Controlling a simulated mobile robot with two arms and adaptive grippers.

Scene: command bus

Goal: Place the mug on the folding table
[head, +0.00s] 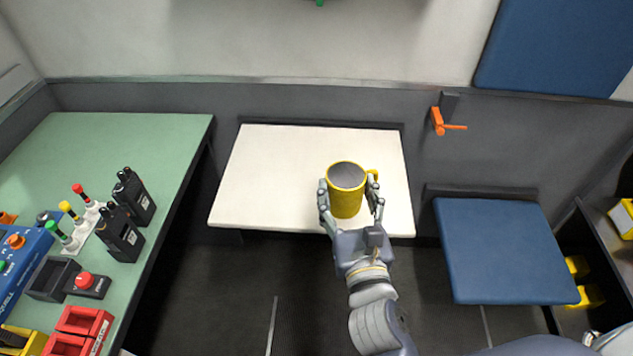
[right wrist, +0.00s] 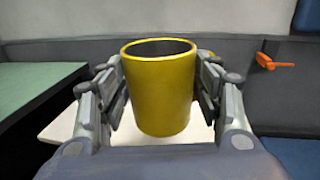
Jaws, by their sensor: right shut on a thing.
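A yellow mug (head: 346,196) with a grey inside is held upright in my right gripper (head: 350,200). The mug's handle points right in the head view. In the right wrist view the mug (right wrist: 160,92) sits between the two fingers of the gripper (right wrist: 160,100). The white folding table (head: 270,180) is fixed to the wall, and the mug is over its front right part. I cannot tell whether the mug's base touches the tabletop. My left gripper is not in view.
A green desk (head: 100,140) on the left holds radios (head: 120,232), red trays (head: 82,322) and a blue box (head: 22,262). A blue seat (head: 500,250) is to the right. An orange latch (head: 440,122) is on the wall. The tabletop's left side is clear.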

